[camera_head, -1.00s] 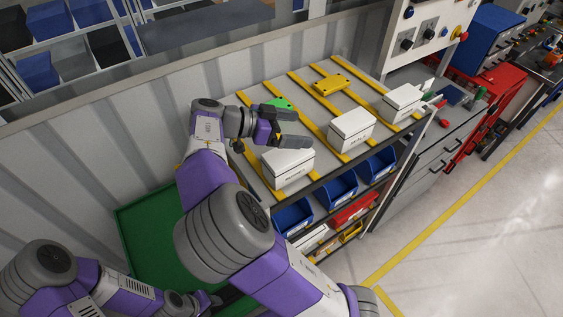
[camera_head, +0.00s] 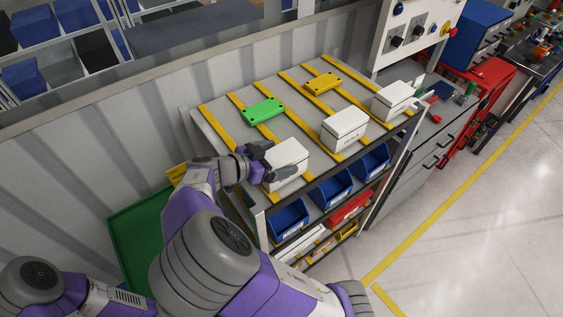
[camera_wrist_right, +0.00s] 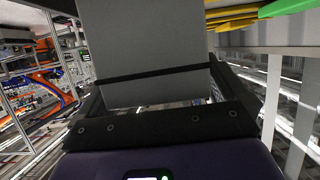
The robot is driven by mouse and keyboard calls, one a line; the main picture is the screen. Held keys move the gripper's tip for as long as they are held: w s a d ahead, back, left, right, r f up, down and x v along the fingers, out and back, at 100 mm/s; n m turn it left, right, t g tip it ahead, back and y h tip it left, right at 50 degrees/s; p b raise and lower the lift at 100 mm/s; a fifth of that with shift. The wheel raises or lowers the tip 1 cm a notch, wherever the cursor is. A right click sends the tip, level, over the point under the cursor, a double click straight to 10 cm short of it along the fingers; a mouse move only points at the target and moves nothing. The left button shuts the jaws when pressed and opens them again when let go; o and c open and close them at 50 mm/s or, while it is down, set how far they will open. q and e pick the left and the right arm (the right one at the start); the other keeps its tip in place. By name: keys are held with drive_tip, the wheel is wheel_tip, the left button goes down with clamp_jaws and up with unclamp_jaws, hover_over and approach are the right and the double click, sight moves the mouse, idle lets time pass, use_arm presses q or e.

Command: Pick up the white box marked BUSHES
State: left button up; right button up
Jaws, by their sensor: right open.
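The white box (camera_head: 289,156) at the left end of the sloped rack is the one marked BUSHES; its label is hidden by my gripper now, but an earlier head frame shows lettering on its front. My right gripper (camera_head: 270,160) is open at the left side of this box, with fingers reaching along it. In the right wrist view, the box (camera_wrist_right: 150,45) fills the space ahead between the open fingers. Whether the fingers touch it I cannot tell. My left arm shows at the lower left of the head view; its gripper is out of view.
On the rack's top are two more white boxes (camera_head: 344,128) (camera_head: 393,100), a green block (camera_head: 263,112) and a yellow block (camera_head: 322,83), between yellow strips. Blue bins (camera_head: 332,188) sit on the shelf below. A green tray (camera_head: 135,235) is at the left, and clear floor is at the right.

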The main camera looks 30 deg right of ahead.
drive_tip(key=shift+d+f, duration=0.1)
drive_tip(key=shift+d, duration=0.05)
drive_tip(key=c, duration=1.3)
